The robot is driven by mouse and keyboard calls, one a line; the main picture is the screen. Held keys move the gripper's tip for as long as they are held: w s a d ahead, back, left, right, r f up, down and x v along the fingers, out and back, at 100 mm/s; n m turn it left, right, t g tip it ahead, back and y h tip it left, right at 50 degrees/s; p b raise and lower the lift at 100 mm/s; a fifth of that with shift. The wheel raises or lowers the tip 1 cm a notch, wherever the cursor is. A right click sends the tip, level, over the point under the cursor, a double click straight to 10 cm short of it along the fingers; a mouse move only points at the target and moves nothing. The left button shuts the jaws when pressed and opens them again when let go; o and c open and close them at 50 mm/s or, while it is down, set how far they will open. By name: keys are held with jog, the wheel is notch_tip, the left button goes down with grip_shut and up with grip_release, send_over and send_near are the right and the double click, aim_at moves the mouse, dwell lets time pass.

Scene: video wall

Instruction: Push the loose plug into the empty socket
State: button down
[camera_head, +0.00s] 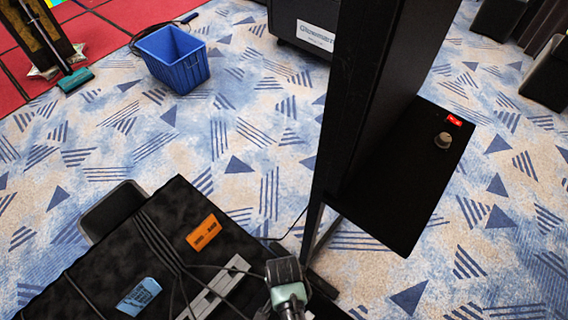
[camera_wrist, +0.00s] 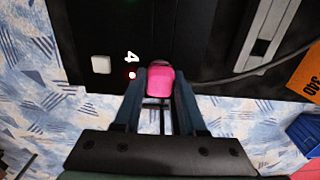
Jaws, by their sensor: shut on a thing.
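My gripper (camera_wrist: 160,85) is shut on a pink, rounded thing that looks like the plug (camera_wrist: 160,80). Its far end lies close over a black surface, and I cannot tell whether it touches. A dark cable (camera_wrist: 245,77) runs from the right towards the pink thing. A light grey strip with a dark slot (camera_wrist: 268,42) lies to the right, apart from my gripper. I cannot make out an empty socket. In the head view my gripper (camera_head: 283,268) is at the right edge of the black table, beside a pale strip (camera_head: 222,288); the pink thing is hidden there.
The black table (camera_head: 110,245) bears several cables, an orange label (camera_head: 204,233) and a blue label (camera_head: 139,297). A tall black panel (camera_head: 365,100) stands behind my gripper.

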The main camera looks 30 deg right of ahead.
jog(key=shift+f+b, duration=0.3)
jog(key=shift+f, duration=0.15)
grip_release()
dwell(0.3)
jog(key=shift+r, duration=0.1)
jog(key=shift+r+p, duration=3.45)
jog(key=shift+p, duration=0.2)
